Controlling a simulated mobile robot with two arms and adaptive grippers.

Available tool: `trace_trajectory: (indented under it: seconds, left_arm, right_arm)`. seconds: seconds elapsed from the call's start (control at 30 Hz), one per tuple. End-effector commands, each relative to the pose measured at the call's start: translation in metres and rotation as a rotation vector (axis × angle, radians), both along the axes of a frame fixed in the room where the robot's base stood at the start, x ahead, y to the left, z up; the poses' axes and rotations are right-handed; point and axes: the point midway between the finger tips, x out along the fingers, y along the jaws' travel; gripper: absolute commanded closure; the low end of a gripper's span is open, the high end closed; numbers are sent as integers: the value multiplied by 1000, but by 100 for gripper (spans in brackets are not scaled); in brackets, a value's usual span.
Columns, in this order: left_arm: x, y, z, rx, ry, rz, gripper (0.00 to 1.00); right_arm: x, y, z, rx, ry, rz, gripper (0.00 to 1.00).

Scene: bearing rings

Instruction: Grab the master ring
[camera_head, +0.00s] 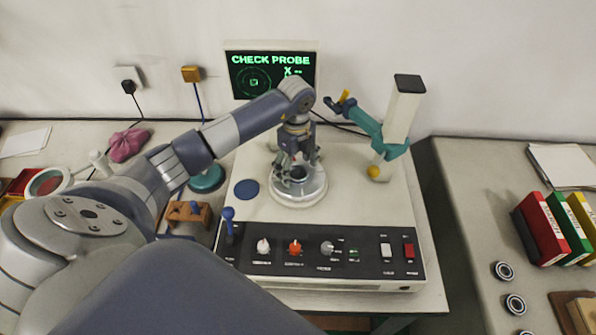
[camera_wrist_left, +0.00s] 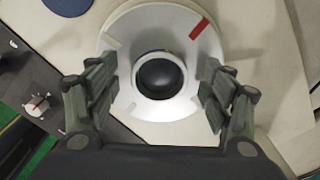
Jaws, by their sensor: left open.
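A metal ring with a dark, round centre, which I take for the master ring, sits in the middle of the pale round turntable (camera_head: 300,195) of the measuring machine. In the left wrist view the ring (camera_wrist_left: 160,76) shows from above, on the turntable (camera_wrist_left: 122,50) with its red mark. My left gripper (camera_head: 299,172) is over the turntable. In the wrist view its fingers (camera_wrist_left: 162,90) are open, one on each side of the ring, with a gap on both sides. Their exact height over the turntable is hard to tell. My right gripper is not in view.
A green probe arm (camera_head: 365,122) on a white column (camera_head: 402,112) stands right of the turntable. A control panel (camera_head: 320,252) with knobs is in front. Several bearing rings (camera_head: 503,271) and coloured binders (camera_head: 545,230) are on the right-hand table. The screen (camera_head: 272,72) reads "CHECK PROBE".

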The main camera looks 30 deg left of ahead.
Motion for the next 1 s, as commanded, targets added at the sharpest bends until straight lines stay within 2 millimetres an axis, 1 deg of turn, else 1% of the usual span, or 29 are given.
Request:
trace_trajectory:
  seconds: [0.03, 0.07, 0.1, 0.17, 0.2, 0.27, 0.67, 0.77, 0.83, 0.93, 1.0]
  left_arm:
    - [0, 0, 0, 0, 0, 0, 26]
    - [0, 0, 0, 0, 0, 0, 31]
    - [0, 0, 0, 0, 0, 0, 40]
    - [0, 0, 0, 0, 0, 0, 53]
    - [0, 0, 0, 0, 0, 0, 62]
    - [0, 0, 0, 0, 0, 0, 76]
    - [1, 0, 3, -1, -2, 1, 76]
    - [1, 0, 9, -1, -4, 0, 76]
    - [2, 1, 16, 1, -6, 0, 76]
    - [2, 1, 34, 0, -9, 0, 76]
    - [-12, -5, 34, 0, 0, -3, 76]
  right_arm:
    - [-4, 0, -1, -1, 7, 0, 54]
    - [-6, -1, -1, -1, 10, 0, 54]
    - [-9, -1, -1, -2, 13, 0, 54]
    - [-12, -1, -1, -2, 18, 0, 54]
    - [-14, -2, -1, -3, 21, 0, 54]
    - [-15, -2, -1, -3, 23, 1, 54]
    - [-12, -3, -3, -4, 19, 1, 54]
    - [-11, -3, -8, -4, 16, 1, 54]
    - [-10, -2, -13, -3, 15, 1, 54]
    - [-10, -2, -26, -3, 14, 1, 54]
    - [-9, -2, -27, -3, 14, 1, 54]
